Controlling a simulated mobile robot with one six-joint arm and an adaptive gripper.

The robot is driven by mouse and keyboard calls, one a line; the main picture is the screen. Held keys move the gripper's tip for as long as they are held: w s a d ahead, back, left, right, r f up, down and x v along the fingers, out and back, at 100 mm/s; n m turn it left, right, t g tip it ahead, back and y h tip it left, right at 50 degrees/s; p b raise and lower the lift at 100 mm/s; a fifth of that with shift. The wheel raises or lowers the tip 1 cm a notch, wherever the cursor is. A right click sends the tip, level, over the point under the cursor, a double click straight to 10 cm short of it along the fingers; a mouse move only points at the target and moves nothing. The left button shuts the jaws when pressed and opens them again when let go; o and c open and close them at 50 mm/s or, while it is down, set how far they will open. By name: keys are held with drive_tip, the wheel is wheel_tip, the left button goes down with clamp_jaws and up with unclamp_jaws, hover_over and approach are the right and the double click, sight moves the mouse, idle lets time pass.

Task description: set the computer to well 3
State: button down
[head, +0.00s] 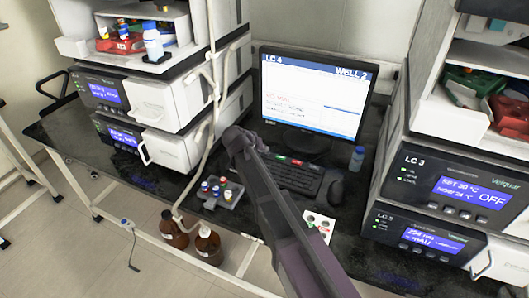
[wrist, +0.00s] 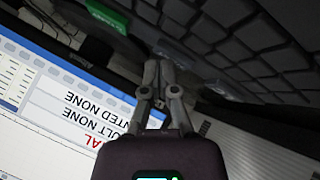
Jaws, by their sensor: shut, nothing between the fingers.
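The computer monitor (head: 313,98) stands at the back of the bench, and its screen reads "LC 4" and "WELL 2". The black keyboard (head: 298,178) lies in front of it, with small green and red coloured pieces along its back edge. My gripper (head: 240,143) is shut and empty, at the keyboard's left end; my arm hides part of the keyboard. In the wrist view my closed fingertips (wrist: 160,68) appear beside the dark keys (wrist: 250,45). A green piece (wrist: 108,17) and the upside-down screen (wrist: 55,110) also show there. I cannot tell whether the fingertips touch anything.
A mouse (head: 332,190) and a small blue-capped bottle (head: 357,158) are right of the keyboard. A grey vial rack (head: 220,193) sits at the left. Instrument stacks stand on both sides, with the LC 3 unit (head: 450,185) at right. Brown bottles (head: 208,243) stand below.

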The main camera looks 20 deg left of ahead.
drive_tip(key=shift+r+p, duration=0.55)
drive_tip(key=shift+r, duration=0.1)
drive_tip(key=shift+r+p, duration=2.5)
idle(1.5)
wheel_tip(320, 180, up, 4)
drive_tip(key=p, duration=0.3)
drive_tip(key=shift+f+p, duration=0.1)
drive_tip(key=shift+p, duration=0.3)
drive_tip(key=shift+f, duration=0.25)
wheel_tip(320, 180, down, 8)
drive_tip(key=b, duration=0.9)
drive_tip(key=shift+f, duration=0.2)
idle(0.7)
